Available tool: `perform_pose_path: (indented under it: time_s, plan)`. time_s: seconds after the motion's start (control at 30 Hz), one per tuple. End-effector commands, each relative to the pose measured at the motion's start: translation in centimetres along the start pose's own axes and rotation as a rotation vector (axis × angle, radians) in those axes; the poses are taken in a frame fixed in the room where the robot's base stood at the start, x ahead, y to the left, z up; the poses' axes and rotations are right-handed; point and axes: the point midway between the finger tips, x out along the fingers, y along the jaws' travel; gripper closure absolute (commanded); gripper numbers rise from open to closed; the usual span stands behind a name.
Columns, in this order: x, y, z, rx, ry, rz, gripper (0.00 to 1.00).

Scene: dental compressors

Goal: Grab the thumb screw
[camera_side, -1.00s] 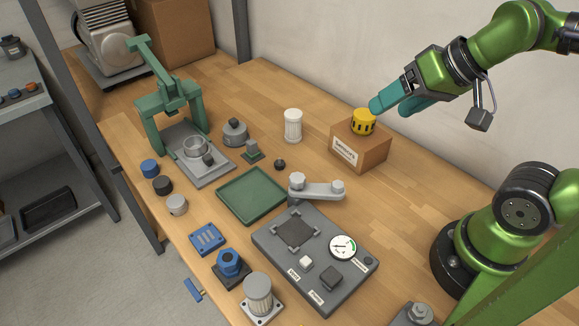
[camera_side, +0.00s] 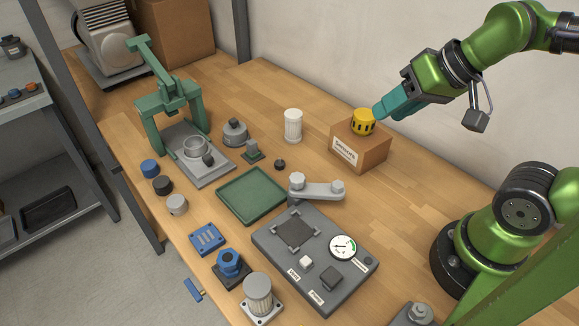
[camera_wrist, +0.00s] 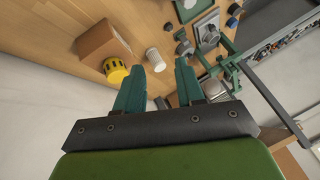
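No part is labelled as the thumb screw; a small dark knob (camera_side: 280,164) lying alone on the wood looks most like one, but I cannot be sure. My gripper (camera_side: 377,111) is high at the right in the side view, far from this knob. Its teal fingertips appear beside a yellow slotted cap (camera_side: 363,121) on the Sensors box (camera_side: 372,150). In the wrist view my gripper (camera_wrist: 160,63) has its two fingers apart with nothing between them. The yellow cap (camera_wrist: 115,71) is left of the fingers there, and a white ribbed cylinder (camera_wrist: 155,60) shows beyond the gap.
The white cylinder (camera_side: 293,126) stands left of the box. A green tray (camera_side: 222,205), a grey lever arm (camera_side: 318,191) and a gauge panel (camera_side: 300,275) are in front. A green press (camera_side: 172,105) stands at left. The wood right of the lever is clear.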

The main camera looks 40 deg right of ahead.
Motion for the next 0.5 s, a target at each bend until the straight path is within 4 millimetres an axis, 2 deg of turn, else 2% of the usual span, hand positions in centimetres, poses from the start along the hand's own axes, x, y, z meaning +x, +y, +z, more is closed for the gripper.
perform_pose_path:
  time_s: [0.13, 0.27, 0.5]
  plan:
    - [2.2, -0.9, -1.2, -0.020, -0.096, 0.028, 0.62]
    - [4.7, -2.5, -3.8, -0.068, -0.197, 0.066, 0.62]
    - [10.9, -5.5, -8.3, -0.188, -0.374, 0.148, 0.62]
